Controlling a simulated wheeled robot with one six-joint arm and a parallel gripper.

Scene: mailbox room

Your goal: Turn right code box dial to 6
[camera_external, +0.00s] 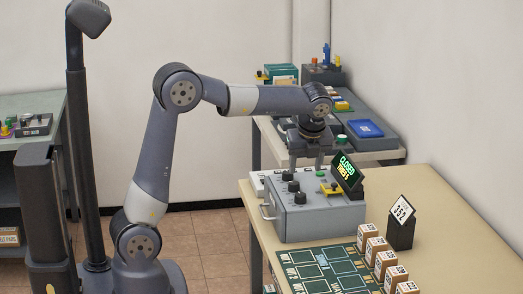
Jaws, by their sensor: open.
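The grey code box (318,215) stands on the near table with a handle on its left face. Three black dials sit in a slanting row on its top: a far one (287,175), a middle one (294,186) and one nearest the camera (300,198). Their settings are too small to read. A tilted display (347,172) on the box shows green "CLOSED" above a second, yellowish line. My gripper (306,164) points down over the far part of the box, fingers apart, with nothing seen between them. I cannot tell whether it touches the box.
A card on a black stand (401,221), several small brown boxes (376,249) and a green mat (328,268) lie nearby. A table behind carries a blue tray (366,128).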

